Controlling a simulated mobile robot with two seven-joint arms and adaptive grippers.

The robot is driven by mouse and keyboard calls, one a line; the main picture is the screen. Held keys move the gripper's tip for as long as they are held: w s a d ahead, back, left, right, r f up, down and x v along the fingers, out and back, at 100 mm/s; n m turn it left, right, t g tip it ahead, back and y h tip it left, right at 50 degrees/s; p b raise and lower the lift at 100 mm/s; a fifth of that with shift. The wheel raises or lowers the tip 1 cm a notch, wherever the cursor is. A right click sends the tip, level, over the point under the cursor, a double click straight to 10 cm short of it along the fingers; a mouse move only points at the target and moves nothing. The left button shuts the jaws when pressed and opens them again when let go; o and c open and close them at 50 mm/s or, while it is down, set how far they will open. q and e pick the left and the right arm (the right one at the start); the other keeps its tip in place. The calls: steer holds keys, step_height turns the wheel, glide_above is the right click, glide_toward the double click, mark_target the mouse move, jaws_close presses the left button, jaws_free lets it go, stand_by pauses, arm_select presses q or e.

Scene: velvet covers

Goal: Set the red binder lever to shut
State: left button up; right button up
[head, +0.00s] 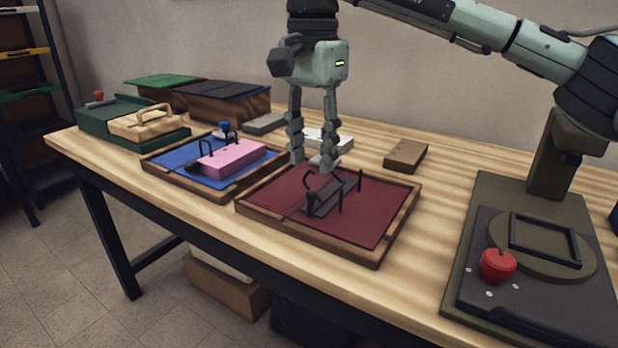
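The red binder (370,217) lies open and flat, a dark red cover inside a wooden-rimmed tray near the middle of the bench. Its dark ring mechanism (330,197) sits at the middle of the cover, with thin black rings standing up. The rings look parted, but they are small. My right gripper (310,163) points down at the far end of this mechanism. Its two fingers are apart, with no thing clearly seen between them. I cannot make out the lever; the fingers may hide it. My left gripper is not in view.
Left of it, a blue binder (185,162) holds a pink block (232,158) and has a blue-knobbed lever (225,128). A green press (115,115) stands far left. A brown block (406,155) lies behind right. A machine with a red knob (497,265) stands right.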

mark_target(312, 190)
steer(key=f, duration=0.7)
steer(key=shift+s+f, duration=0.2)
steer(key=shift+f, duration=0.05)
steer(key=shift+c, duration=0.6)
jaws_close()
